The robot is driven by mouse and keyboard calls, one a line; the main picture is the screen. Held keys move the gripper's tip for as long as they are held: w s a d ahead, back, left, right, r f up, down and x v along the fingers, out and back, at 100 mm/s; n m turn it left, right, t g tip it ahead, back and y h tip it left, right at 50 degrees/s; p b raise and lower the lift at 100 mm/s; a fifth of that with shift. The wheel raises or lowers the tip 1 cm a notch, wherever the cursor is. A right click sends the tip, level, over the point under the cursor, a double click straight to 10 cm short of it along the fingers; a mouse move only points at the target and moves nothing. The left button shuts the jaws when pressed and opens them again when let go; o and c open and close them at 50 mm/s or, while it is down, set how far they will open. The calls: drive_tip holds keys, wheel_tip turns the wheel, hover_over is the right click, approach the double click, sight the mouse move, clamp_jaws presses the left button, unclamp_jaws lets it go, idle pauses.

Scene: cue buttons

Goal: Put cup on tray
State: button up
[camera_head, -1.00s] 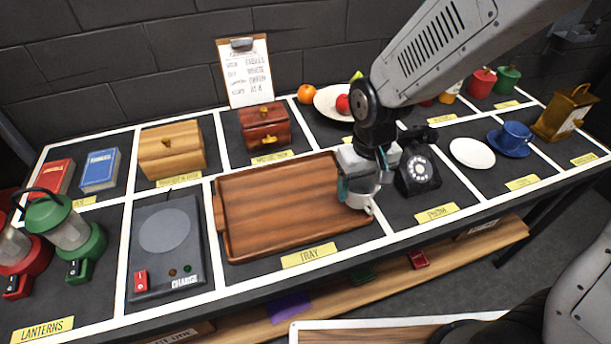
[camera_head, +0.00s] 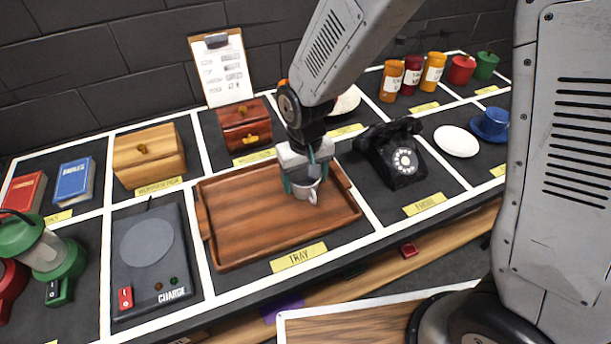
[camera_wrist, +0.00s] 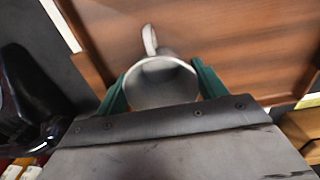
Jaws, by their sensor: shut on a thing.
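A white cup (camera_head: 306,190) is between the fingers of my gripper (camera_head: 304,182), over the right part of the wooden tray (camera_head: 240,225). In the wrist view the cup (camera_wrist: 160,84) shows its round opening and its handle, with the green fingers of my gripper (camera_wrist: 160,90) closed on both sides of it. The tray (camera_wrist: 235,45) fills the background there. I cannot tell whether the cup touches the tray floor. The tray lies flat behind a yellow TRAY label.
A black telephone (camera_head: 392,155) stands right of the tray. A charger (camera_head: 150,255) lies to its left. Wooden boxes (camera_head: 149,155) (camera_head: 244,126) stand behind. A blue cup (camera_head: 494,121) is at the far right. The left part of the tray is clear.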

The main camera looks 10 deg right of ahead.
drive_tip(key=shift+f, duration=0.1)
drive_tip(key=o, duration=1.1)
drive_tip(key=shift+c, duration=0.2)
wheel_tip(320, 180, up, 12)
drive_tip(key=s+d+r+m, duration=0.1)
drive_tip(key=s+d+r, duration=0.5)
drive_tip(key=d+r, duration=0.45)
drive_tip(key=s+d+r+m+t, duration=0.1)
drive_tip(key=s+d+m, duration=0.1)
drive_tip(key=s+d, duration=0.8)
drive_tip(key=s, duration=0.3)
drive_tip(key=shift+s, duration=0.2)
